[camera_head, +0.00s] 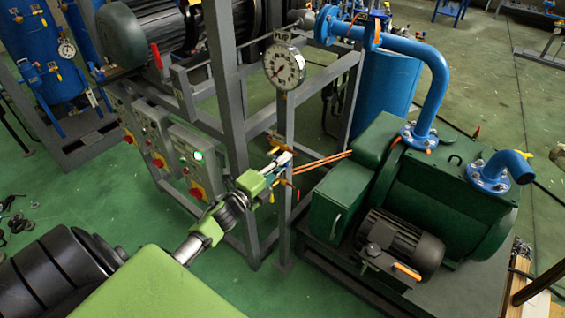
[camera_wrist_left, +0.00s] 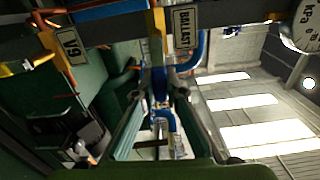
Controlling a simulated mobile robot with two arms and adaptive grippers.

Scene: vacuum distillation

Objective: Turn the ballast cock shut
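My left gripper (camera_head: 279,164) reaches the grey post below the pressure gauge, among small valves with orange and yellow parts. In the left wrist view, its two fingers (camera_wrist_left: 162,97) stand apart, with a gap between them and nothing clearly held. A tag reading BALLAST (camera_wrist_left: 185,28) is on the dark bar just beyond the fingertips. A yellow-orange piece (camera_wrist_left: 157,20) lies beside that tag; I cannot tell whether it is the ballast cock's lever. A second tag reads V9 (camera_wrist_left: 68,43). The gripper partly hides the cock in the head view. My right gripper is out of view.
The pressure gauge (camera_head: 284,67) is on the post above the gripper. Copper tubes (camera_head: 322,162) run from there to the green pump (camera_head: 455,195) at the right. Control boxes (camera_head: 193,158) and grey frame bars stand close on the left.

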